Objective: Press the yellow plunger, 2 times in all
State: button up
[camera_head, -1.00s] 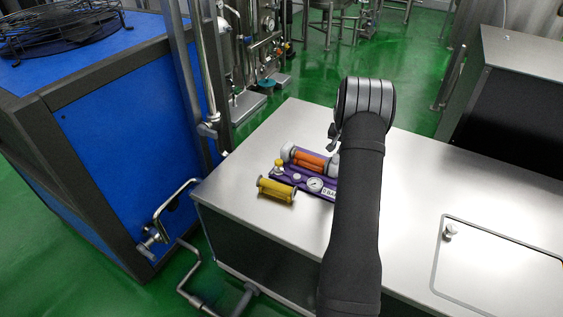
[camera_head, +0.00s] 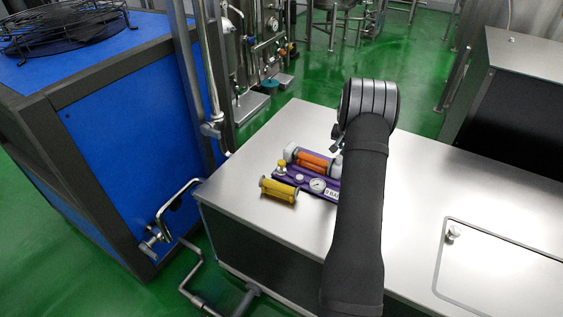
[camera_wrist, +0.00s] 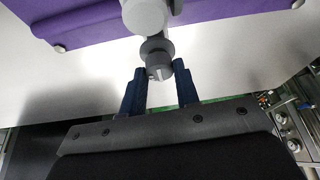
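A purple device (camera_head: 287,176) lies on the steel bench; its purple body also shows at the top of the wrist view (camera_wrist: 85,22). A small yellow knob (camera_head: 282,164), which looks like the yellow plunger, stands up at its left end. A larger yellow cylinder (camera_head: 278,190) lies along its near side. The yellow knob is not visible in the wrist view. My arm hides the device's right end in the head view.
The device also carries an orange cylinder (camera_head: 313,161) and a round gauge (camera_head: 317,184). The steel bench (camera_head: 410,200) is clear to the right, up to a lid with a knob (camera_head: 453,233). A blue cabinet (camera_head: 130,130) stands at left beside metal pipes.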

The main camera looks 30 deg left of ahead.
jog(key=c, duration=0.4)
jog(key=shift+w+a+r, duration=0.1)
jog(key=shift+a+r, duration=0.2)
jog(key=shift+c, duration=0.8)
jog(key=shift+n+t, duration=0.5)
jog(key=shift+n, duration=0.3)
jog(key=a, duration=0.1)
jog(key=s+a+r, duration=0.1)
jog(key=a+r, duration=0.1)
jog(key=shift+s+a+r, duration=0.15)
jog(key=shift+a+r, duration=0.1)
jog(key=shift+a, duration=0.1)
grip_shut()
notch_tip(320, 180, up, 6)
jog(key=n+t+y, duration=0.2)
jog(key=n+t, duration=0.1)
jog(key=n, duration=0.6)
send_over(284, 163)
jog(key=shift+f, duration=0.2)
jog(key=shift+f, duration=4.4)
